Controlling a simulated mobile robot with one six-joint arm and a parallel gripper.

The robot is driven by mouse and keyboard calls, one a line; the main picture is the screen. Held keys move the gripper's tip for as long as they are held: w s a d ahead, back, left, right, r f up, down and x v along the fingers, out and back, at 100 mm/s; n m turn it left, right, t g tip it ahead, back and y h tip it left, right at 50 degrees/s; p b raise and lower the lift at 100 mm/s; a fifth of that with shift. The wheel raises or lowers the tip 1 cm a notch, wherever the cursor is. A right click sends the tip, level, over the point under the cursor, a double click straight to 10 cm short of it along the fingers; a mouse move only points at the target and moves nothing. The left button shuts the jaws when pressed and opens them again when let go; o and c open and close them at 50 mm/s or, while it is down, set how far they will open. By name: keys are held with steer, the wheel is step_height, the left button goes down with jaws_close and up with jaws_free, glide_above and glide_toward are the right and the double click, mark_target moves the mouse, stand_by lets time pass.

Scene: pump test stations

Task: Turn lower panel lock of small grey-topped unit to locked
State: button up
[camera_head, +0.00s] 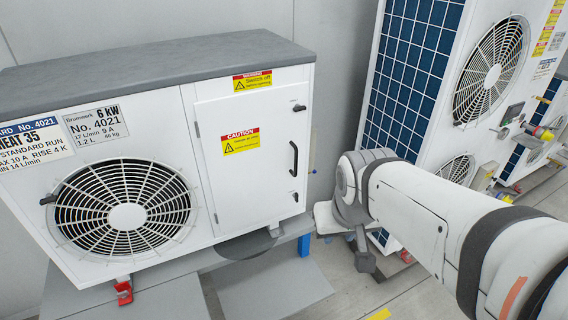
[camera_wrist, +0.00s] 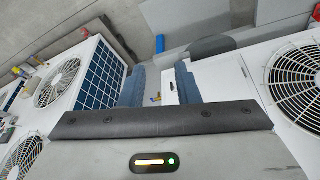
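The small grey-topped unit (camera_head: 160,75) stands at the left in the head view, its front panel (camera_head: 250,165) shut. The lower panel lock (camera_head: 293,198) is a small dark piece below the black handle (camera_head: 293,158); its turn is too small to read. An upper lock (camera_head: 299,107) is near the panel's top. In the wrist view my gripper (camera_wrist: 160,88) has its two blue fingers apart, with nothing held between them. Part of a white face shows between the fingers. The fingers cannot be made out in the head view, where my arm reaches in from the right.
A tall unit with a blue grid (camera_head: 415,65) and fans stands at the right, close to my arm. A grey round plate (camera_head: 248,244) juts out under the small unit. A blue leg (camera_head: 304,244) and a red clamp (camera_head: 123,291) are low by its stand.

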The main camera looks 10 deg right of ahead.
steer(key=w+d+f+t+b, duration=0.2)
steer(key=w+f+t+b, duration=0.2)
steer(key=w+f+b, duration=0.5)
steer(key=w+d+f+t+b, duration=0.35)
steer(key=w+f+b, duration=0.35)
steer(key=w, duration=0.4)
steer(key=n+t+y+b, duration=0.4)
steer(key=t+y+b, duration=0.2)
steer(key=b, duration=0.7)
glide_toward(296, 197)
steer(key=w, duration=0.1)
steer(key=x, duration=0.7)
steer(key=shift+b, duration=0.4)
steer(key=shift+d, duration=0.1)
steer(key=shift+c, duration=0.2)
jaws_close()
